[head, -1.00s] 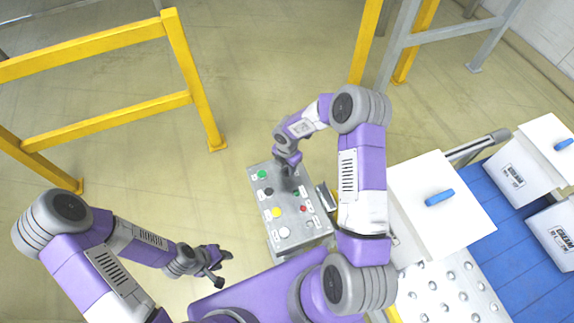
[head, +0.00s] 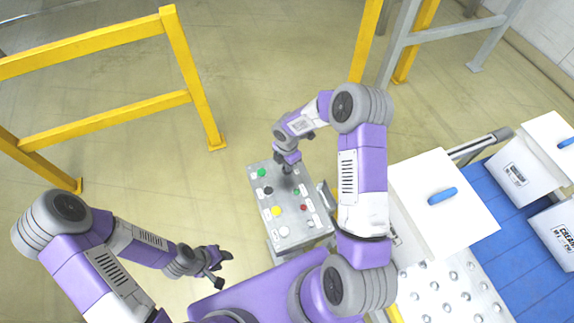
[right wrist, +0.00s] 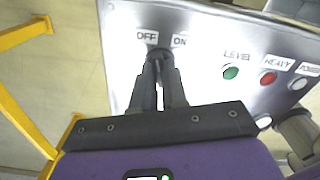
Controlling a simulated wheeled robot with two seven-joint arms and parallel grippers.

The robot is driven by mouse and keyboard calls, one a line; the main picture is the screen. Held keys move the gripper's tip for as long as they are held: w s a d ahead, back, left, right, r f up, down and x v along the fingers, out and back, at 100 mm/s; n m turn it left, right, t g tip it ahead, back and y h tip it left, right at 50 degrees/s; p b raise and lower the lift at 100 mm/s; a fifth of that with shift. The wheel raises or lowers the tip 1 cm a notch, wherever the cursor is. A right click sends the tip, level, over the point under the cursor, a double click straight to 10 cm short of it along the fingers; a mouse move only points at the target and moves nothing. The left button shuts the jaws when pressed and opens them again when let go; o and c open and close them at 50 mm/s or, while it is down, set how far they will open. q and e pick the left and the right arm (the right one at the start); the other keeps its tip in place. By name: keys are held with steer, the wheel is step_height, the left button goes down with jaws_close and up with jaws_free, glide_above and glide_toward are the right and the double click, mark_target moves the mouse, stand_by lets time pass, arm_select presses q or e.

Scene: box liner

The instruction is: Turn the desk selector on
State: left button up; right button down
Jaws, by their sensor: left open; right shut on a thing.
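The grey control desk (head: 262,205) stands in front of me in the head view, with coloured buttons on its sloped top. The desk selector is a dark knob (right wrist: 158,54) between the OFF and ON labels in the right wrist view. My right gripper (right wrist: 159,72) is shut on the selector, and its fingers cover most of the knob, so I cannot tell which way it points. In the head view my right gripper (head: 287,170) is at the desk's far part. My left gripper (head: 222,267) is open and empty, left of the desk and apart from it.
Green (right wrist: 231,72), red (right wrist: 267,77) and white (right wrist: 298,84) buttons sit right of the selector. Yellow rails (head: 110,118) stand at the left and back. White boxes (head: 435,215) and a blue conveyor (head: 505,262) are at the right.

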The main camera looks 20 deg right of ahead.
steer(key=m+b, duration=0.3)
steer(key=m, duration=0.2)
steer(key=shift+f+m+b, duration=0.1)
steer(key=shift+m+b, duration=0.2)
steer(key=shift+b, duration=0.1)
steer(key=shift+m+b, duration=1.15)
steer(key=shift+m, duration=0.95)
steer(key=c, duration=1.2)
jaws_free()
steer(key=shift+o, duration=0.2)
steer(key=shift+r, duration=0.2)
step_height(320, 180, up, 7)
steer(key=shift+r, duration=0.2)
